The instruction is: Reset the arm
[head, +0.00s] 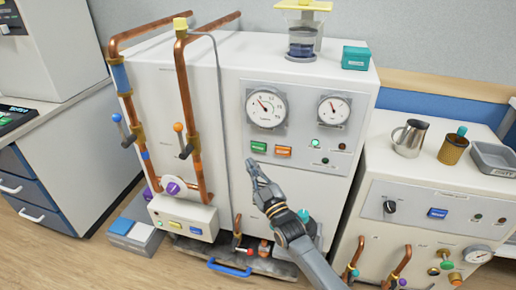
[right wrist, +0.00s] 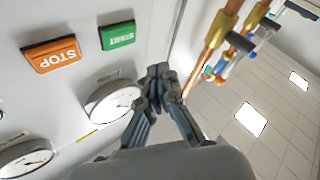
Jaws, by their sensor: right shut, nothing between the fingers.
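My right gripper (head: 254,166) is raised in front of the white cabinet (head: 330,185), just below the green button (head: 258,147) and left of the arm's dark wrist. Its fingers are shut and hold nothing. In the right wrist view the fingertips (right wrist: 161,74) come together beside a round gauge (right wrist: 112,102). The green START button (right wrist: 117,36) and orange STOP button (right wrist: 52,54) show there upside down. The gripper appears apart from the panel, though the exact gap is hard to judge. My left gripper is in neither view.
Copper pipes (head: 186,115) with valves run down the cabinet's left side. A beaker (head: 302,38) and teal box (head: 356,58) stand on top. A lower cabinet on the right bears a metal jug (head: 409,138) and a grey tray (head: 493,157). Floor is open at left.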

